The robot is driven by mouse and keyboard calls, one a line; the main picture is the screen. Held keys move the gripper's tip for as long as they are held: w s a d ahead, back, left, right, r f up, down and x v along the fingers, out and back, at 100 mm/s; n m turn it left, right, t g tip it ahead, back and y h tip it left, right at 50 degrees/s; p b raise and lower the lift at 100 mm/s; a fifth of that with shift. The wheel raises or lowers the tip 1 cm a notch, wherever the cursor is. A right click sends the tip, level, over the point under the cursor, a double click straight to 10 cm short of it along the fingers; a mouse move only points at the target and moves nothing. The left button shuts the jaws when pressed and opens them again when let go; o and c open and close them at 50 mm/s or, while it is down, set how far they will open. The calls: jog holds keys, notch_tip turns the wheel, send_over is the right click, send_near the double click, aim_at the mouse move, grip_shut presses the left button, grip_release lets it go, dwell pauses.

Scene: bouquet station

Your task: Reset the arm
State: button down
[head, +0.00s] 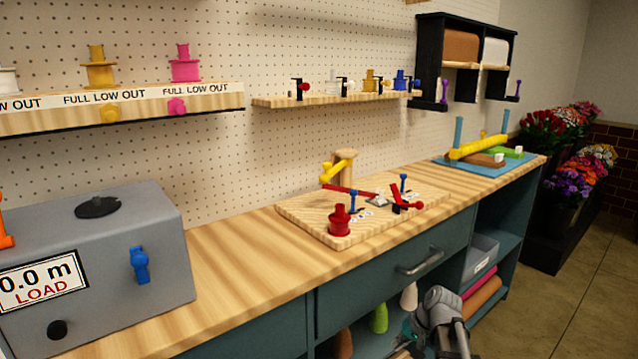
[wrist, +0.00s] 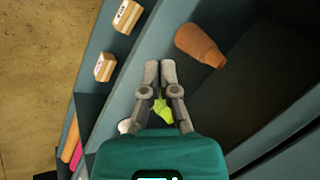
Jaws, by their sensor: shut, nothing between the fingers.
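My gripper (wrist: 160,70) shows in the wrist view with its two grey fingertips together and nothing held between them. It is over the open shelf space under the counter. A green vase-like piece (wrist: 163,110) shows behind the gap between the finger links, below the gripper and apart from the tips. In the head view my grey arm and a bit of teal gripper body are low at the right, in front of the cabinet; the fingertips cannot be made out there.
A brown vase-like piece (wrist: 200,45) lies right of the fingertips, and two small labelled blocks (wrist: 127,16) are left. The counter (head: 235,262) holds a grey box (head: 130,235), a wooden board (head: 330,232) and a blue tray (head: 455,168). A drawer handle (head: 420,262) sticks out. Floor is open at right.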

jog(key=s+a+f+n+g+h, duration=0.1)
jog(key=s+a+h, duration=0.15)
jog(key=s, duration=0.35)
jog(key=s+a+f+n+g+h, duration=0.1)
jog(key=s+a+n+h, duration=0.15)
jog(key=s, duration=0.35)
notch_tip(320, 180, up, 32)
jog(key=d+p, duration=0.1)
jog(key=p, duration=3.1)
jog(key=shift+w+m, duration=0.4)
jog(key=shift+m, duration=0.05)
